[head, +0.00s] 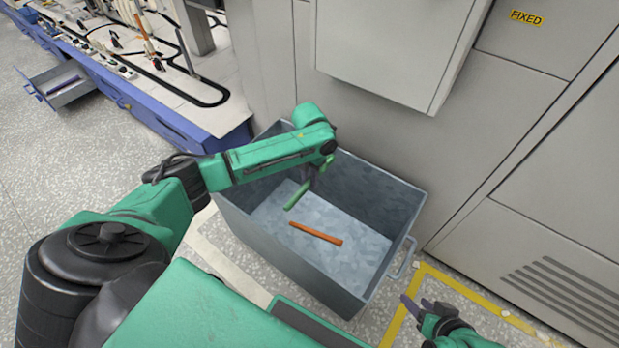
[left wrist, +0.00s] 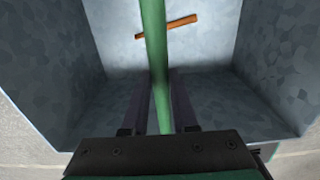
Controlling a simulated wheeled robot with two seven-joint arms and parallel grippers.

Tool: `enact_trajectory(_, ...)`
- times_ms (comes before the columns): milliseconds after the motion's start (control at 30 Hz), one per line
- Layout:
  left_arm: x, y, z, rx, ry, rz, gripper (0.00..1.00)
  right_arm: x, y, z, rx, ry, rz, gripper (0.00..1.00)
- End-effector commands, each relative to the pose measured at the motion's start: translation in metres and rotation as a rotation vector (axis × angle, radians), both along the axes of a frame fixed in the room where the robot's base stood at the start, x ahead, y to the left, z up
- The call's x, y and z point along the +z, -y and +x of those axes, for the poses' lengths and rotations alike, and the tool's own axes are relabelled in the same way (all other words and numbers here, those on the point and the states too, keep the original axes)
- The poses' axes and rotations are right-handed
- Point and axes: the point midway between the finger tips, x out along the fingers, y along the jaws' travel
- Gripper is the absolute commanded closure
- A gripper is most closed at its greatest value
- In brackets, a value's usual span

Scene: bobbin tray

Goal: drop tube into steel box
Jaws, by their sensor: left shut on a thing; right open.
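A green tube (head: 297,195) is held by my left gripper (head: 308,181) over the open steel box (head: 277,246). In the left wrist view the green tube (left wrist: 155,60) runs between the two dark fingers of my left gripper (left wrist: 160,88), which is shut on it. An orange-brown tube (head: 316,234) lies on the box floor; it also shows in the left wrist view (left wrist: 167,26). The green tube appears above the floor, apart from the orange one. My right gripper (head: 415,307) is open and empty, outside the box near its right end.
A grey cabinet (head: 390,130) stands behind the box. A blue-edged workbench (head: 150,108) with an open drawer (head: 62,83) is at the upper left. Yellow floor tape (head: 450,283) runs right of the box. The box handle (head: 404,258) sticks out on the right.

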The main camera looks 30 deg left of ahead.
Motion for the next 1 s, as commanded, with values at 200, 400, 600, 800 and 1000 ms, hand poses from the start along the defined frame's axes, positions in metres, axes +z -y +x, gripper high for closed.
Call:
enact_trajectory(200,-0.001,0.000,0.000,0.000,0.001,0.000,1.00,-0.002,-0.003,0.002,0.000,0.017,0.011,0.50)
enact_trajectory(400,-0.001,0.000,0.000,0.000,0.000,0.000,0.39,-0.002,-0.003,0.001,0.001,0.016,0.011,0.50)
enact_trajectory(600,-0.001,0.000,0.000,0.000,0.000,0.000,0.39,-0.002,-0.003,0.001,0.001,0.015,0.011,0.50)
enact_trajectory(800,0.008,0.000,0.001,0.000,0.002,0.000,0.39,0.003,0.002,-0.001,-0.001,-0.008,-0.005,0.50)
enact_trajectory(1000,0.052,0.000,0.001,0.001,0.004,0.000,0.39,0.033,0.036,-0.018,-0.023,-0.162,-0.110,0.50)
